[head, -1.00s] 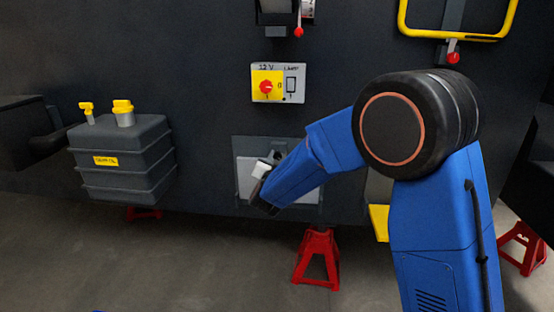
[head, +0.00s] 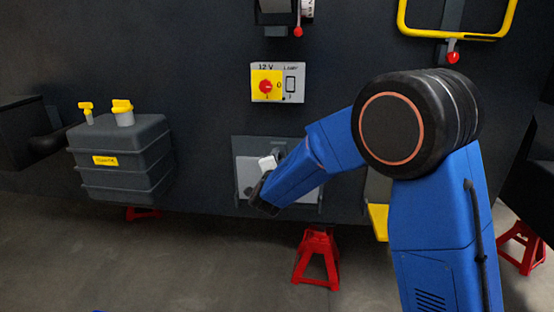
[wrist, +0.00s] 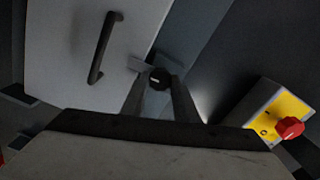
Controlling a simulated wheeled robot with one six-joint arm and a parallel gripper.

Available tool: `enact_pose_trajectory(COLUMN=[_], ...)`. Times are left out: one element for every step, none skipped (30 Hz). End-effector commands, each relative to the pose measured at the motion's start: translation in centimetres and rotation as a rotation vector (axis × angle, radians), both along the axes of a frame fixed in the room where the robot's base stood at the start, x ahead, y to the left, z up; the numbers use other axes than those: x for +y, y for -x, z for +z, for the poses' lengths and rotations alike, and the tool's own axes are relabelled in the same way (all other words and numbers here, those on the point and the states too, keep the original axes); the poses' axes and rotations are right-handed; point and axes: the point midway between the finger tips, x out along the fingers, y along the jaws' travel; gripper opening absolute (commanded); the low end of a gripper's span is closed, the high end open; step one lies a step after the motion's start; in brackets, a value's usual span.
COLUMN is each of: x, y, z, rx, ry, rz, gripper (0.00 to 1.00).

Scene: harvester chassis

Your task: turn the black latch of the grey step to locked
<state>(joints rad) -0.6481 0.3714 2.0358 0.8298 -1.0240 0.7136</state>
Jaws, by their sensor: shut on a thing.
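The grey step (wrist: 75,55) is a flat light-grey panel with a black bar handle (wrist: 105,48), at the upper left of the wrist view. In the head view the step (head: 246,178) is folded up flat in a recess of the dark wall, largely hidden by my arm. The black latch (wrist: 160,77) is a small round knob with a short white mark, just beside the step's edge. My gripper (wrist: 161,92) has its two fingers on either side of the knob and is shut on it. In the head view the latch and fingertips are hidden.
A yellow and white switch panel with a red knob (head: 266,87) is above the step; its red knob (wrist: 290,127) is close on the right in the wrist view. A grey tank (head: 122,160) is at the left. A red stand (head: 316,258) is below.

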Motion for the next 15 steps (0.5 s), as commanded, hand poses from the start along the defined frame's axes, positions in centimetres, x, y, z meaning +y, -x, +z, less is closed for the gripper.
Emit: enact_pose_trajectory(x=[-0.07,-0.07,-0.08,-0.08,-0.08,-0.09,-0.09,-0.08,-0.1,-0.1,-0.1,-0.1,-0.1,-0.1,-0.1], y=[0.02,0.02,0.02,0.02,0.02,0.02,0.02,0.02,0.02,0.02,0.02,0.02,0.02,0.02,0.02], z=[-0.08,-0.09,-0.1,-0.11,-0.11,-0.12,-0.12,-0.12,-0.12,-0.13,-0.13,-0.13,-0.14,-0.14,-0.14], rx=[0.0,0.0,0.0,0.0,0.0,-0.001,-0.001,-0.001,-0.001,-0.001,-0.001,-0.002,-0.002,-0.002,-0.002], ry=[-0.019,-0.029,-0.043,-0.052,-0.06,-0.069,-0.075,-0.08,-0.085,-0.087,-0.09,-0.092,-0.093,-0.094,-0.094], rz=[-0.001,-0.001,-0.002,-0.002,-0.002,-0.002,-0.002,-0.002,-0.002,-0.002,-0.002,-0.002,-0.002,-0.002,-0.002], gripper=[0.05,0.05,0.05,0.05,0.05,0.05,0.05,0.05,0.05,0.05,0.05,0.05,0.05,0.05,0.05])
